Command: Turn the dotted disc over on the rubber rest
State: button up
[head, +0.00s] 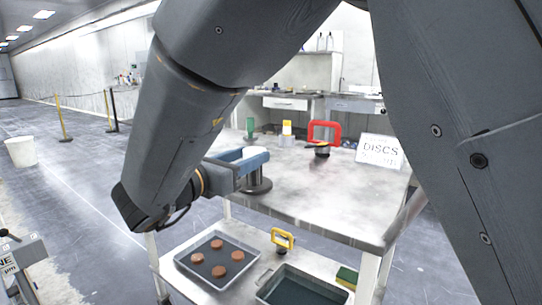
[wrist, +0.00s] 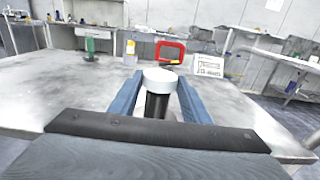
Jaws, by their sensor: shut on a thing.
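A pale, whitish disc (wrist: 160,74) sits between the blue fingers of my gripper (wrist: 158,84) in the wrist view. No dots can be made out on it. A dark round post, which looks like the rubber rest (wrist: 157,106), stands directly below the disc; I cannot tell whether they touch. In the head view my gripper (head: 254,160) is shut on the disc (head: 256,151) above the table's near left edge. The dark rest (head: 258,182) shows beneath it with a wider base. The disc's underside is hidden.
On the table (head: 335,195) stand a green bottle (head: 250,127), a yellow-topped bottle (head: 287,132), a red frame (head: 325,125) and a DISCS sign (head: 380,151). The lower shelf holds a tray (head: 183,262) of several brownish discs, a yellow handle (head: 283,240) and a dark bin (head: 262,293). The tabletop's middle is clear.

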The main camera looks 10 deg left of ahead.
jog(key=o, duration=1.1)
